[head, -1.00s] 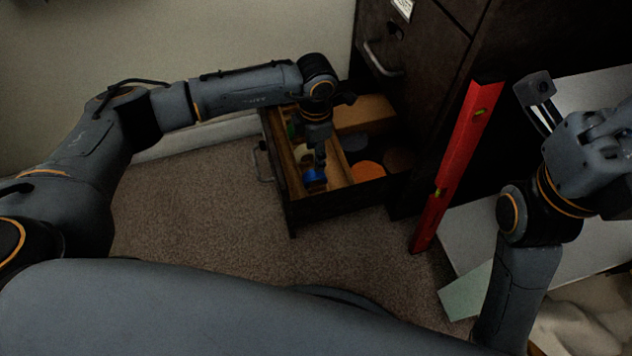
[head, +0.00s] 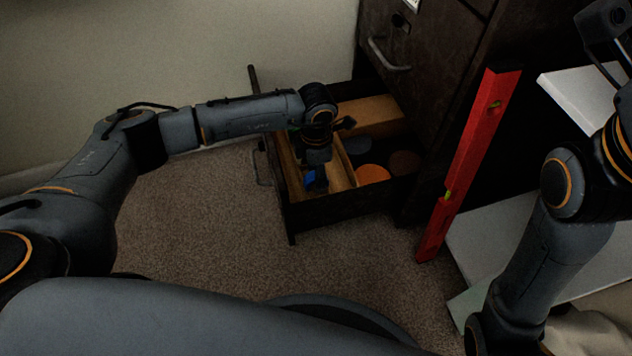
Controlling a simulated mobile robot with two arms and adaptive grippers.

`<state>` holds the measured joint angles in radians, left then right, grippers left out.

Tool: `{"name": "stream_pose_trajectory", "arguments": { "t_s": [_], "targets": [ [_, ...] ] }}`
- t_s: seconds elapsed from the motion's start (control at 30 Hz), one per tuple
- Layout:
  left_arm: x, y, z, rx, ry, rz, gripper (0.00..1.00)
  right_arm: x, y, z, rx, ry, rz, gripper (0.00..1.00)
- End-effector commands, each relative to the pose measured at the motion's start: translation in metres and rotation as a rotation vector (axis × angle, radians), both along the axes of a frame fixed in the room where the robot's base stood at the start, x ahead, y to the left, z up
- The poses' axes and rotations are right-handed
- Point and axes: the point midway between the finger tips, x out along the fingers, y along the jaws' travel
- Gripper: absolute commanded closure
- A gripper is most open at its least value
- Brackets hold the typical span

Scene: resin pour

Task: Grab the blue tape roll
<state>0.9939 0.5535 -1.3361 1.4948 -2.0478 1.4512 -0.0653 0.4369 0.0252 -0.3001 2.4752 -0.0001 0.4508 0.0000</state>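The blue tape roll (head: 310,181) is in the left wooden-sided compartment of the open drawer, near its front end. My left gripper (head: 319,182) points down into that compartment, right at the roll, and covers part of it. The fingers are dark and small here, so I cannot tell whether they are open or shut on the roll. My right arm is at the right edge, and its gripper is outside the picture.
The open drawer (head: 336,211) also holds an orange disc (head: 373,173), a brown disc (head: 405,163) and a wooden block (head: 372,116). A red spirit level (head: 468,165) leans beside the dark cabinet (head: 437,70). White boards stand at right. The carpet (head: 200,225) in front is clear.

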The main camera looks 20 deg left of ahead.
Motion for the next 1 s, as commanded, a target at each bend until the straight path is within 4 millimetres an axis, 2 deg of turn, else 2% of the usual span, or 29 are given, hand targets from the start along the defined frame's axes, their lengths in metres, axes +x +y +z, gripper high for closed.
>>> {"name": "stream_pose_trajectory", "arguments": {
  "t_s": [0.03,0.07,0.3,0.67,0.77,1.0],
  "targets": [
    [0.000,0.000,0.000,0.000,0.000,0.000,0.47,0.000,0.000,0.000,0.000,0.000,0.000,1.00],
    [0.000,0.000,0.000,0.000,0.000,0.000,0.51,0.000,0.000,0.000,0.000,0.000,0.000,1.00],
    [0.000,0.000,0.000,0.000,0.000,0.000,1.00,0.000,0.000,0.000,0.000,0.000,0.000,1.00],
    [0.000,0.000,0.004,0.001,-0.001,0.000,1.00,0.000,0.000,0.002,0.000,-0.002,0.001,1.00],
    [0.000,0.000,0.013,0.000,-0.001,0.000,1.00,0.000,0.000,0.006,0.002,-0.002,0.002,1.00],
    [0.001,0.000,0.048,-0.001,-0.003,0.001,1.00,0.020,-0.002,-0.005,0.004,0.087,0.003,1.00]
  ]
}}
